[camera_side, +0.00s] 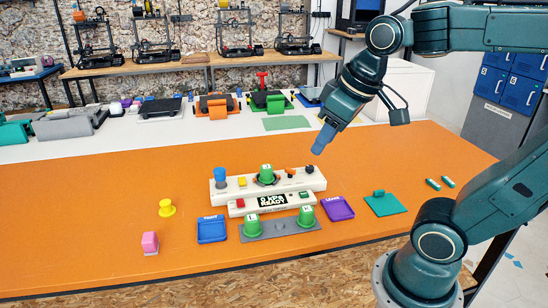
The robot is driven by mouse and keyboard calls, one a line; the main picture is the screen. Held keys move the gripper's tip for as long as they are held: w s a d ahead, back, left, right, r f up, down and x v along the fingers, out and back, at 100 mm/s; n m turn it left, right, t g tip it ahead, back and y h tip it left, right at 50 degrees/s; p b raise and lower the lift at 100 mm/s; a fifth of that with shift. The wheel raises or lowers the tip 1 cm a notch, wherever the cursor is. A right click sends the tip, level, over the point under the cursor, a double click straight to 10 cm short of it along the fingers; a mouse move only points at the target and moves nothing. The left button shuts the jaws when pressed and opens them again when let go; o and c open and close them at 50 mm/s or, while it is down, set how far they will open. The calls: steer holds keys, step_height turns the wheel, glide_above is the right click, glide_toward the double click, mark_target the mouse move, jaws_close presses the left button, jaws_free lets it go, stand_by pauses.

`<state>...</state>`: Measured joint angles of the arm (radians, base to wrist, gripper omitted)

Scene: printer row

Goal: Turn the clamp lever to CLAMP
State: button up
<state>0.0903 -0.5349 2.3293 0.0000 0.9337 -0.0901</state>
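A long white control panel (240,192) lies on the orange table. A white box with a dark display (271,201) reading something like "READY" sits just in front, with a red button and a green one. My gripper (322,141) hangs above and behind the panel's right end, apart from it. Its finger gap cannot be made out.
In front are a grey plate (279,230) with two green knobs, a blue tray (212,230) and a purple tray (338,208). A yellow knob (167,208) and pink block (150,242) stand left.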

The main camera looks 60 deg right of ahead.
steer(key=w+d+g, duration=0.1)
steer(key=w+d, duration=0.4)
steer(key=w, duration=0.3)
steer(key=g, duration=0.4)
glide_above(290, 168)
step_height(290, 168, down, 13)
steer(key=shift+s+f, duration=0.1)
steer(key=shift+f, duration=0.05)
steer(key=shift+f, duration=0.1)
step_height(290, 168, down, 14)
steer(key=shift+r, duration=0.25)
jaws_close()
